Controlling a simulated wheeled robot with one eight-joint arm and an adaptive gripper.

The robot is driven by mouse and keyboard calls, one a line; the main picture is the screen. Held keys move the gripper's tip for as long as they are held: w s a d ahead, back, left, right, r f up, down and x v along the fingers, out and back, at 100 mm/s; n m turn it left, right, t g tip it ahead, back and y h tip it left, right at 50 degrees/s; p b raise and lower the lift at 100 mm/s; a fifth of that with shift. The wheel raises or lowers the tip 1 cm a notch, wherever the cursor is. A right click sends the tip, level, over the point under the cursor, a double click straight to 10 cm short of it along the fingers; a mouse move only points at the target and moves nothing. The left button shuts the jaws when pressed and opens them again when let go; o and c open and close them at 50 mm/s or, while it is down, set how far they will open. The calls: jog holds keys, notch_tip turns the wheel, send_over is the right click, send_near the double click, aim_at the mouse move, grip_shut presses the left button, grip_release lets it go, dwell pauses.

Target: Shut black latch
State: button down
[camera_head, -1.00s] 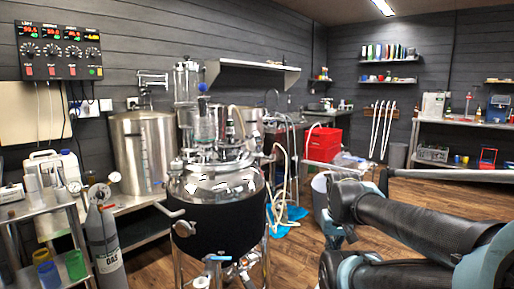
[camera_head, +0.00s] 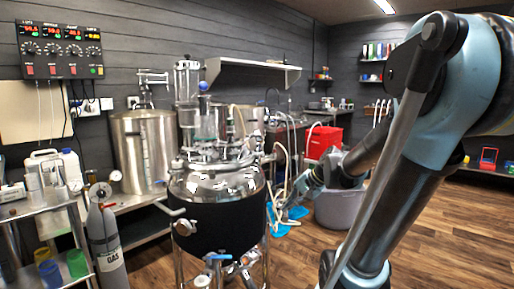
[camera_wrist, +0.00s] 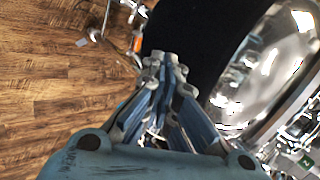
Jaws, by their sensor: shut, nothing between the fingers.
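No black latch can be made out for certain in either view. The steel vessel (camera_head: 222,186) with a shiny domed lid and a black jacket (camera_head: 222,222) stands in the middle of the head view. In the wrist view the black jacket (camera_wrist: 190,30) lies just beyond the fingertips, and the shiny lid (camera_wrist: 275,60) is to the right. My gripper (camera_wrist: 165,62) is shut and empty, its fingertips together at the jacket's edge in the picture; whether they touch it is unclear. In the head view my gripper (camera_head: 306,183) is small, right of the vessel.
Pipes and a blue-handled valve (camera_head: 217,257) sit low on the vessel. Pale hoses (camera_head: 282,165) hang behind it. A grey bin (camera_head: 340,208) stands behind my arm. A gas cylinder (camera_head: 104,240) and a metal cart (camera_head: 45,212) are at left. Wooden floor is open at right.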

aim_at(249, 136)
jog(key=w+a+r+m+t+y, duration=0.1)
jog(key=w+a+r+m+y, duration=0.2)
jog(key=w, duration=0.5)
jog(key=w+a+r+m+t+y, duration=0.1)
jog(key=w+a+r+m+y, duration=0.2)
jog(key=w, duration=0.5)
jog(key=w+d+r+m+t+y, duration=0.1)
jog(key=w+m+t+y, duration=0.3)
jog(key=w+m, duration=0.6)
jog(key=w+t, duration=0.1)
jog(key=w, duration=0.4)
jog(key=shift+r+t, duration=0.3)
jog(key=shift+r, duration=0.1)
jog(key=shift+a, duration=0.1)
jog(key=w+a+r, duration=0.4)
jog(key=a+r, duration=0.2)
jog(key=a, duration=0.2)
jog(key=shift+w+a+r, duration=0.15)
jog(key=shift+w+a, duration=0.1)
jog(key=shift+w, duration=0.05)
